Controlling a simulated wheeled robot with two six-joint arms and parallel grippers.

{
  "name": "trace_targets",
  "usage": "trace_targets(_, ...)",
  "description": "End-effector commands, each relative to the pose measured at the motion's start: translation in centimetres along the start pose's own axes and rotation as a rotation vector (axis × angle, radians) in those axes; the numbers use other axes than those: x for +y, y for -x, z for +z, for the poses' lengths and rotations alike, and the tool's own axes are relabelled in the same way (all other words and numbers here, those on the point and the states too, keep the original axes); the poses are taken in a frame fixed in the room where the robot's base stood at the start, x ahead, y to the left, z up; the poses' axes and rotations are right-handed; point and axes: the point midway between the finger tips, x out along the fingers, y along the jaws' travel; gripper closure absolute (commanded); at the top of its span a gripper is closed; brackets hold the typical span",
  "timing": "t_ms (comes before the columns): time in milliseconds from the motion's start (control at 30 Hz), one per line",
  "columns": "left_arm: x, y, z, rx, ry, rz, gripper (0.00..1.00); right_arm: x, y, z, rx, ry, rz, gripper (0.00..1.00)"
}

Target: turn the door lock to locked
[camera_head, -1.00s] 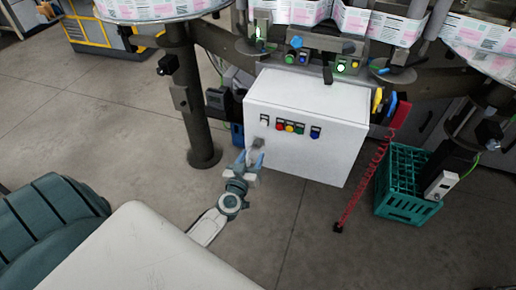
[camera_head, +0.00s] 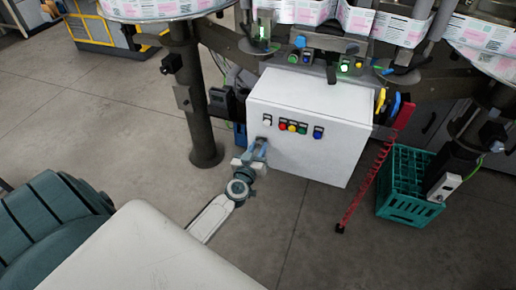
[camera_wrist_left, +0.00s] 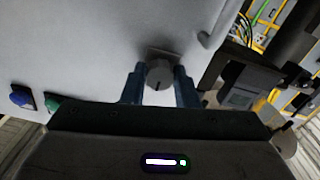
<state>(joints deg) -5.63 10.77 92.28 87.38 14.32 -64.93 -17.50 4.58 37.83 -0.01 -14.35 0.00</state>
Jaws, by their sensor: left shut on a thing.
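The white control cabinet (camera_head: 330,155) stands under the machine, with a row of coloured buttons on its front. My left gripper (camera_head: 260,148) is at the cabinet's front left. In the left wrist view its two blue fingers (camera_wrist_left: 158,88) are shut on the knob, one on each side. In the head view the fingers mostly hide the lock. My right gripper is in neither view.
A dark machine leg (camera_head: 203,110) stands left of the cabinet. A door handle (camera_wrist_left: 219,26) is near the lock. The floor in front is clear.

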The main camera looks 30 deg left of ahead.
Motion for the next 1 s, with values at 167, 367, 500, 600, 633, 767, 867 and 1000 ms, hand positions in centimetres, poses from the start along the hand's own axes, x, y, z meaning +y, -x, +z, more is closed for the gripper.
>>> trace_targets(167,0.0,0.0,0.0,0.000,0.024,0.000,0.96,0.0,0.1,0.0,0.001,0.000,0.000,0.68)
trace_targets(367,0.1,0.0,-0.1,0.000,0.116,0.000,0.96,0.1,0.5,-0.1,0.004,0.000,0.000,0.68)
trace_targets(500,0.1,0.0,-0.1,0.000,0.224,0.000,0.96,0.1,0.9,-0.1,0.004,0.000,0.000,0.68)
trace_targets(600,0.1,0.0,-0.1,0.000,0.314,0.000,0.96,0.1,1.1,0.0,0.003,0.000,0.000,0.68)
trace_targets(633,0.1,0.0,-0.1,-0.001,0.343,0.000,0.96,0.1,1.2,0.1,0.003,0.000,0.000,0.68)
trace_targets(767,0.1,0.0,-0.1,0.000,0.467,0.000,0.96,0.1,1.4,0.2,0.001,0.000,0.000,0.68)
trace_targets(867,0.1,0.0,-0.1,0.000,0.562,0.000,0.96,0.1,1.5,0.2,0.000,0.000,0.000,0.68)
trace_targets(1000,0.1,0.0,-0.1,0.000,0.696,0.000,0.96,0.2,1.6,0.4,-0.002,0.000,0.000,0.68)
